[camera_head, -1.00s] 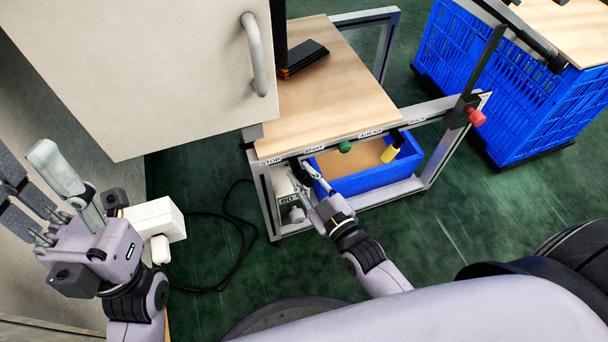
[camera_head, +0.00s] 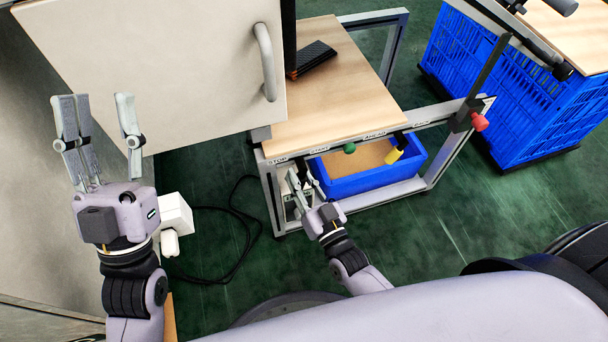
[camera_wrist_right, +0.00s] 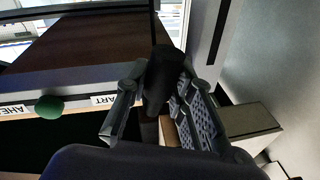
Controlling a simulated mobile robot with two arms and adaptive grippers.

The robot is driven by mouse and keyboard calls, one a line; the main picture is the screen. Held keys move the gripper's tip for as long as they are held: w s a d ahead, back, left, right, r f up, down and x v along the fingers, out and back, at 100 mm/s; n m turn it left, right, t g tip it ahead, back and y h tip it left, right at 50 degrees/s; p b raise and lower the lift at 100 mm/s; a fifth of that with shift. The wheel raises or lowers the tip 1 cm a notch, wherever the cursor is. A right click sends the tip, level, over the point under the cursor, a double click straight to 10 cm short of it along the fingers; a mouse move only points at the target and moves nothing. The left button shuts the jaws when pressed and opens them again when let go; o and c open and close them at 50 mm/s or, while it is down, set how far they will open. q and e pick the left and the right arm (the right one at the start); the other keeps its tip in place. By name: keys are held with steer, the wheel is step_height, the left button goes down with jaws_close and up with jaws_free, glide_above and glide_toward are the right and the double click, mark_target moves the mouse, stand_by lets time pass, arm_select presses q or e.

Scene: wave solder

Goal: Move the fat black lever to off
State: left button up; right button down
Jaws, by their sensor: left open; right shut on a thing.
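In the right wrist view, a fat black lever (camera_wrist_right: 163,75) stands between the two fingers of my right gripper (camera_wrist_right: 155,108). The fingers are shut on it. In the head view, my right gripper (camera_head: 301,188) is under the left front corner of the workbench, below the STOP and START labels. The lever itself is hard to make out there. My left gripper (camera_head: 97,108) is open and empty at the left, its fingers pointing up in front of the grey cabinet.
A green knob (camera_head: 349,148) and a yellow knob (camera_head: 394,156) sit along the labelled rail; a red knob (camera_head: 479,122) is at its right end. A blue bin (camera_head: 372,182) stands under the bench. A cabinet door with a handle (camera_head: 266,62) overhangs at left. Blue crates (camera_head: 490,75) stand right.

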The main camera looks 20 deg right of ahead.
arm_select(q)
steer(key=shift+w+d+f+g, duration=0.1)
steer(key=shift+w+f+g, duration=0.4)
steer(key=shift+w+f, duration=0.15)
arm_select(e)
steer(key=shift+a+r+m+h, duration=0.1)
steer(key=shift+a+m+h, duration=0.05)
steer(key=shift+m, duration=0.55)
steer(key=shift+a+r+m+h, duration=0.1)
steer(key=shift+a+m+h, duration=0.05)
steer(key=shift+m, duration=0.55)
arm_select(q)
steer(key=shift+w+y, duration=0.1)
steer(key=shift+y, duration=0.3)
arm_select(e)
steer(key=c, duration=1.7)
jaws_free()
steer(key=shift+o, duration=0.2)
arm_select(q)
steer(key=shift+h, duration=0.3)
arm_select(e)
steer(key=shift+f, duration=0.1)
steer(key=v, duration=1.2)
steer(key=shift+f, duration=0.15)
steer(key=shift+a, duration=0.1)
